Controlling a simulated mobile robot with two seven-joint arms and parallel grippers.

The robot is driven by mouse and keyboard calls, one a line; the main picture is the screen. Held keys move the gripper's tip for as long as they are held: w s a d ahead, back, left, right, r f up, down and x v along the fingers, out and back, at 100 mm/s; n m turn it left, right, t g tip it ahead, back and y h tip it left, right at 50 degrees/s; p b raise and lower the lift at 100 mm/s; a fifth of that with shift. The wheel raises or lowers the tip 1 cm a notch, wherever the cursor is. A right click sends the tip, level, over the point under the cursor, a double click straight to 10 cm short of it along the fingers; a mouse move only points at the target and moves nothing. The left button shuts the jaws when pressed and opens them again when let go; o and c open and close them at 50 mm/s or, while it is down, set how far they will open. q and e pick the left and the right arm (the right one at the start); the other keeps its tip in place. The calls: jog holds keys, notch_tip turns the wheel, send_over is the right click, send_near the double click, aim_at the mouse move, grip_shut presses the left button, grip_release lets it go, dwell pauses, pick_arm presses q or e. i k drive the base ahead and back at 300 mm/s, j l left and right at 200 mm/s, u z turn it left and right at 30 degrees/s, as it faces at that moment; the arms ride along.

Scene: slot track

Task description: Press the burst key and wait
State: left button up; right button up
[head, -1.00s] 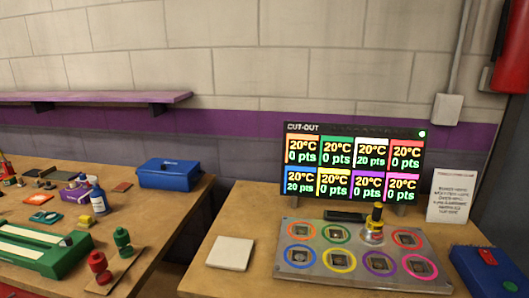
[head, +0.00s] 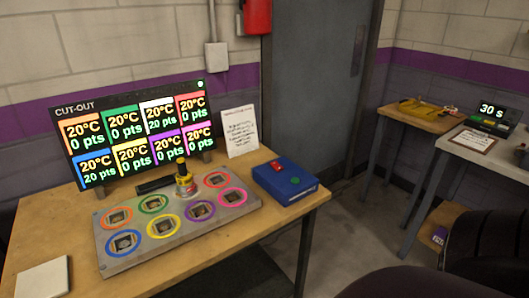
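No key labelled burst can be read. A blue box (head: 287,182) with a red key (head: 276,166) on top sits at the right end of the near wooden table (head: 40,225). Neither gripper shows; dark rounded shapes at the lower right cannot be made out.
The near table holds a grey plate (head: 108,262) with coloured rings, a yellow-topped cylinder (head: 184,180), the CUT-OUT screen (head: 128,104), a notice (head: 239,131) and a white tile (head: 42,278). Open floor (head: 345,225) lies between it and a wooden side table (head: 422,115).

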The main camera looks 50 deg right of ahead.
aim_at(295, 180)
jog(key=z, duration=1.6)
